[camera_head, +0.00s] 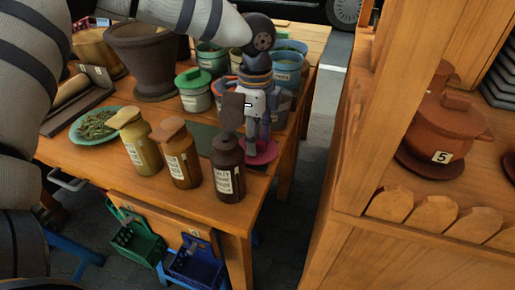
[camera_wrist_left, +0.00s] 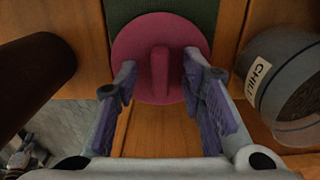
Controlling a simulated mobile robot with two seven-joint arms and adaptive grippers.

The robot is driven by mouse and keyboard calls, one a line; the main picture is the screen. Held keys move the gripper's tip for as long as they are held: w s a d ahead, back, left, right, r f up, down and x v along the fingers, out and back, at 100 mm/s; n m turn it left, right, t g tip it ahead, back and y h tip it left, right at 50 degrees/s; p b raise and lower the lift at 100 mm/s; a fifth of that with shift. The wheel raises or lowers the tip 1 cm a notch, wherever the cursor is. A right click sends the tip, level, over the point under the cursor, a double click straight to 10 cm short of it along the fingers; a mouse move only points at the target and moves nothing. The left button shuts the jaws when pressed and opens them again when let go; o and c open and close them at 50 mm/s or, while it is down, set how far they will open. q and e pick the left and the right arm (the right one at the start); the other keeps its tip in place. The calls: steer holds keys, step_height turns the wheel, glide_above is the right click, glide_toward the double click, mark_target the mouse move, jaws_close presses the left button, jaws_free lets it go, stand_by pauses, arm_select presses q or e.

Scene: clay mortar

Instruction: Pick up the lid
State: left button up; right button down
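The lid is a round pink disc with a raised bar handle, lying flat near the table's right edge. In the head view the lid (camera_head: 264,155) shows partly below my left gripper (camera_head: 257,133), which points down over it. In the left wrist view the lid (camera_wrist_left: 137,45) lies ahead of my left gripper (camera_wrist_left: 160,75), with its handle lined up between the two fingers. The fingers are spread apart with nothing between their pads. I cannot tell exactly how high the tips are above the lid. My right gripper is not in view.
A dark brown bottle (camera_head: 228,170) stands close left of the lid, beside two other bottles. A pot labelled CHILI (camera_wrist_left: 285,90) stands close on the right in the wrist view. Several tubs crowd behind. A wooden shelf (camera_head: 350,140) stands right, across a gap.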

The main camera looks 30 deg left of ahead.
arm_select(q)
jaws_close()
